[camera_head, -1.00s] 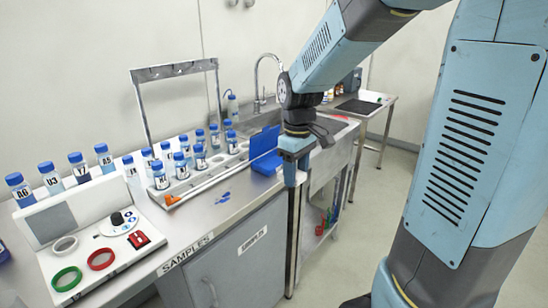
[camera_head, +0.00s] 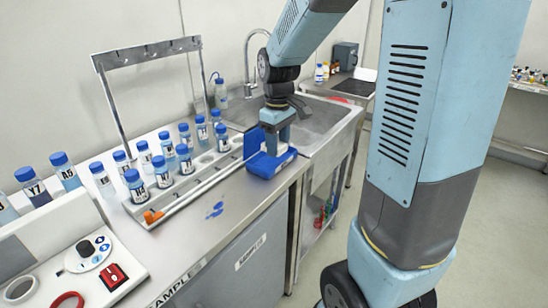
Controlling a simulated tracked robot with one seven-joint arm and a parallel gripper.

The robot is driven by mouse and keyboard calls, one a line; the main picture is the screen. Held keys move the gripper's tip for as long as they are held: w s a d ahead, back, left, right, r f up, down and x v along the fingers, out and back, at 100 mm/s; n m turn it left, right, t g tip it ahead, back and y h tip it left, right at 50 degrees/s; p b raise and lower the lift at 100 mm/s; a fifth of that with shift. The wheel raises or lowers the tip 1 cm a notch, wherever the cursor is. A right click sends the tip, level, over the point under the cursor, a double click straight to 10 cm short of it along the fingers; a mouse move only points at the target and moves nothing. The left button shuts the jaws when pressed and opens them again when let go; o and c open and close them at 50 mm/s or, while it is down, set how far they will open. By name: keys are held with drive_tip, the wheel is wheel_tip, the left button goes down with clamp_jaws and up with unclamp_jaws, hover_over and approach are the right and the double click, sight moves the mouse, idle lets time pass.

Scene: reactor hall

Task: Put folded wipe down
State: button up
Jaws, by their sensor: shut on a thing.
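My gripper (camera_head: 274,150) points down over an open blue box (camera_head: 268,168) at the bench's right end, beside the sink. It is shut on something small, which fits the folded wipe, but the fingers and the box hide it. The box's raised lid (camera_head: 252,143) stands to the left of the fingers. I cannot tell whether the fingertips are inside the box or in front of it.
Blue-capped sample bottles (camera_head: 165,150) stand in a rack (camera_head: 180,186) to the left. Small blue marks (camera_head: 215,210) lie on the clear steel bench. The sink (camera_head: 318,118) is on the right. A control box (camera_head: 75,245) stands at the lower left.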

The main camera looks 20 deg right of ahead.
drive_tip(key=w+f, duration=0.2)
drive_tip(key=w, duration=0.3)
hover_over(274, 165)
drive_tip(key=s, duration=0.1)
wheel_tip(274, 165, down, 4)
drive_tip(key=shift+s+f, duration=0.1)
drive_tip(key=shift+f, duration=0.1)
drive_tip(key=shift+w+f, duration=0.65)
drive_tip(key=shift+f, duration=0.1)
wheel_tip(274, 165, down, 3)
drive_tip(key=shift+w+f, duration=0.1)
drive_tip(key=shift+d+f, duration=0.1)
drive_tip(key=shift+f, duration=0.1)
